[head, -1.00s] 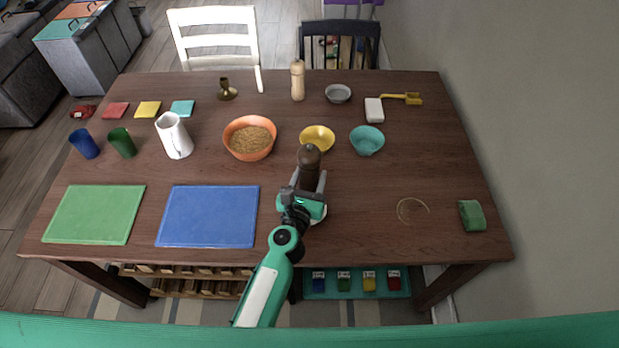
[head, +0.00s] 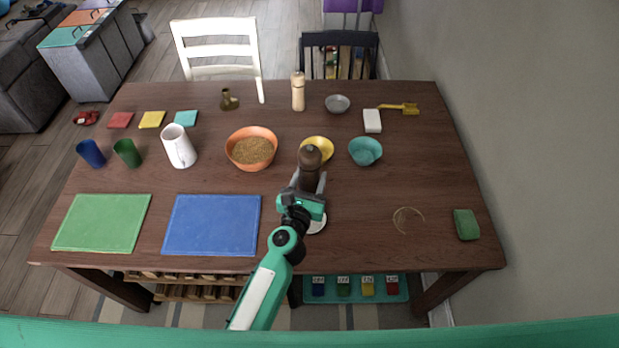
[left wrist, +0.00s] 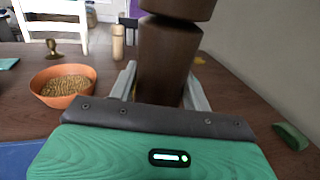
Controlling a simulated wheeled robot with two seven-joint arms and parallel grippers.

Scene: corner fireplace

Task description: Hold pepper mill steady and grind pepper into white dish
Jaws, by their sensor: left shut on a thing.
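The dark brown pepper mill (head: 310,157) is held roughly upright in my left gripper (head: 309,184), whose fingers are closed on its lower body. In the left wrist view, the mill (left wrist: 165,60) stands between the two grey fingers (left wrist: 158,88), with a narrow neck near the top and its upper end cut off. The white dish (head: 317,224) lies on the table below and just in front of the gripper, mostly hidden by it. I cannot tell whether the mill's base touches the table. My right gripper is not in view.
A yellow bowl (head: 319,142) is partly behind the mill. An orange bowl of grain (head: 268,133) stands left, a teal bowl (head: 366,151) right. A light wooden mill (head: 298,93) stands farther back. Blue (head: 212,225) and green (head: 100,223) boards lie left.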

